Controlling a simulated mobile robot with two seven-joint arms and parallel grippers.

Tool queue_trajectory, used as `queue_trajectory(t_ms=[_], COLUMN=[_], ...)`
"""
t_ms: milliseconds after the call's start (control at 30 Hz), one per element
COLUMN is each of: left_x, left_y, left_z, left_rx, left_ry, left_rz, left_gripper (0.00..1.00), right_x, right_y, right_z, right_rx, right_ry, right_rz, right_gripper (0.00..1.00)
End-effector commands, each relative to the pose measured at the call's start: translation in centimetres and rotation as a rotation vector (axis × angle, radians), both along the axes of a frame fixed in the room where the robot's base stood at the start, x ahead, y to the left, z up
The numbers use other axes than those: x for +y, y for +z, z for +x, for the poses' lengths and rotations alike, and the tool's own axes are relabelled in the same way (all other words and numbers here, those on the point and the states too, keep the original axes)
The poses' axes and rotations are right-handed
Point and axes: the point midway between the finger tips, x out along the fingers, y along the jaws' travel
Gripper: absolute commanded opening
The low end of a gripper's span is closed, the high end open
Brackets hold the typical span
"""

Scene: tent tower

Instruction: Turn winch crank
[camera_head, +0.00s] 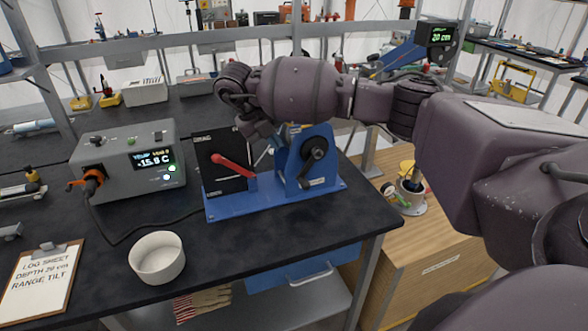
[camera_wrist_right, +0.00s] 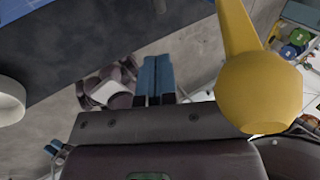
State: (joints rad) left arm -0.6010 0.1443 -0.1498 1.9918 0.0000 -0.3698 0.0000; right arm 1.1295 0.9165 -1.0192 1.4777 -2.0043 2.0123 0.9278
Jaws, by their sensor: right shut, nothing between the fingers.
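The winch stands on a blue base plate (camera_head: 275,200) on the dark bench in the head view. Its blue frame carries a black crank (camera_head: 314,156) on the front face. A black panel with a red lever (camera_head: 232,166) stands beside it on the left. My right arm reaches in from the right, with its wrist above and behind the winch. The right gripper's blue fingers (camera_wrist_right: 157,68) are together and empty in the wrist view. In the head view I cannot make out the fingertips or whether they touch the winch. My left gripper is not in view.
A grey control box (camera_head: 128,162) with a lit display stands left of the winch. A white bowl (camera_head: 157,258) and a clipboard (camera_head: 40,282) lie in front. A large yellow object (camera_wrist_right: 258,92) is close to the wrist camera. The bench's front middle is clear.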

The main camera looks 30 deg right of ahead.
Motion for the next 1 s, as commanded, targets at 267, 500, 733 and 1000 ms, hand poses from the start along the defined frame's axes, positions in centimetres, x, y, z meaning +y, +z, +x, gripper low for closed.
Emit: queue_trajectory(t_ms=[267, 500, 733, 1000], left_x=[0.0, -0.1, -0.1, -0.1], left_y=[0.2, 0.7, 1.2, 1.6], left_z=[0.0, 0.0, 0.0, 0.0], left_rx=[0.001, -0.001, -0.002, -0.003], left_ry=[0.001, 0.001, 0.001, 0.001], left_rz=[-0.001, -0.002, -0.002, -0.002], left_gripper=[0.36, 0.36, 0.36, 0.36], right_x=[-1.5, -3.3, -4.9, -5.9], right_y=[-3.1, -6.8, -10.1, -12.1], right_z=[-0.5, -1.1, -1.6, -1.8], right_rx=[0.005, 0.003, 0.003, 0.001], right_ry=[0.002, 0.001, 0.001, 0.003], right_rz=[0.003, 0.004, 0.006, 0.006], right_gripper=[0.0, 0.0, 0.0, 0.0])
